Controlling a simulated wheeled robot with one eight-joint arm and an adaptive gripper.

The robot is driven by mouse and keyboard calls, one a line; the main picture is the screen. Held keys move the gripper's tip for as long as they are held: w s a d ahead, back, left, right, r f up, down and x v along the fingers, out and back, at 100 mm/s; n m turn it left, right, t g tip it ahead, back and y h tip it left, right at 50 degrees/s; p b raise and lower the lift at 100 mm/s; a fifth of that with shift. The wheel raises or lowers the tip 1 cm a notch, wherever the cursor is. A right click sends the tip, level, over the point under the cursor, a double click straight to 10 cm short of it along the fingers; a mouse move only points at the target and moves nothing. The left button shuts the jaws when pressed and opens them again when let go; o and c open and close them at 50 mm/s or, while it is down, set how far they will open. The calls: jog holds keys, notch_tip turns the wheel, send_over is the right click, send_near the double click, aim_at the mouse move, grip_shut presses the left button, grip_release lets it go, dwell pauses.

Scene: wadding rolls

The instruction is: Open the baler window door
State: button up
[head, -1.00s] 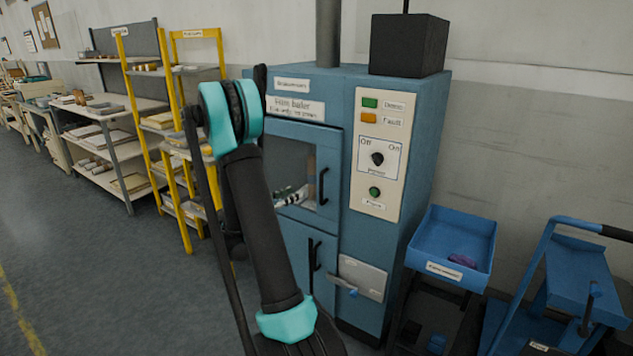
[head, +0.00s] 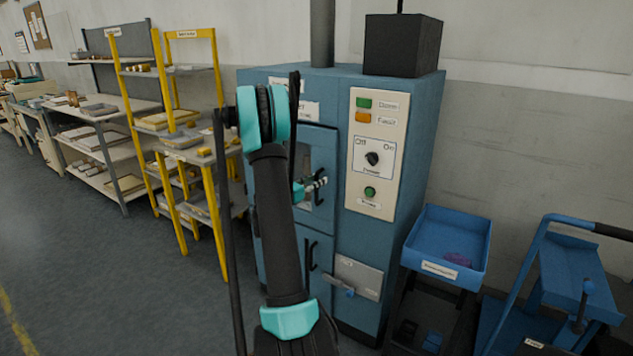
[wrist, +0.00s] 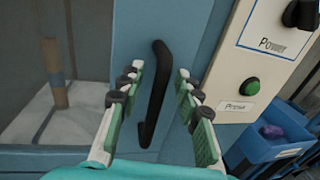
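The blue baler (head: 388,222) stands against the wall. Its window door (head: 318,140) is in the upper left of its front and looks closed, partly hidden by my arm. The door's black upright handle (wrist: 153,95) is in the middle of the wrist view. My gripper (wrist: 158,88) is open, with one finger on each side of the handle and a gap visible to both. In the head view my gripper (head: 311,187) shows small in front of the door. Through the window a brown roll-like thing (wrist: 54,75) and white material (wrist: 70,115) show.
A control panel (head: 377,190) with a power knob and buttons is right of the door. A lower door with a black handle (head: 312,257) is below. A blue tray cart (head: 447,235) stands at right, yellow-framed shelves (head: 177,215) at left.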

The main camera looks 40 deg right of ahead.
grip_shut()
dwell(0.6)
